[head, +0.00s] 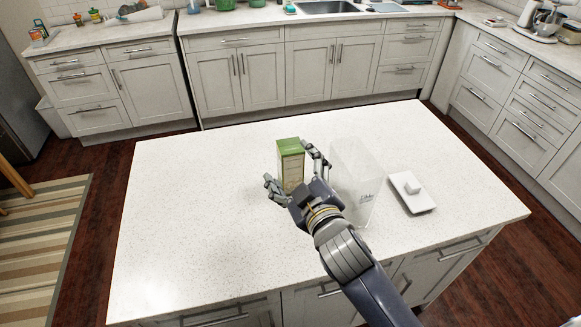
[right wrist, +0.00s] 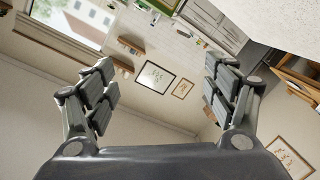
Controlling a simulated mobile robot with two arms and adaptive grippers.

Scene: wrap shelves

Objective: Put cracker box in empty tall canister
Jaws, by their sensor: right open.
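A green and tan cracker box (head: 290,160) stands upright on the white island counter. A tall clear canister (head: 362,172) with dark lettering stands to its right and looks empty. My right gripper (head: 295,172) is open, with one finger on each side of the box in the head view; the palm hides the lower part of the box. I cannot tell whether the fingers touch it. The right wrist view shows the open fingers (right wrist: 160,85) with only walls, pictures and a window between them, no box. My left gripper is not in view.
A white butter dish or lidded tray (head: 412,196) lies right of the canister. The island counter (head: 190,220) is bare on its left side. Back counters (head: 240,18) with a sink and several items run along the wall, away from the island.

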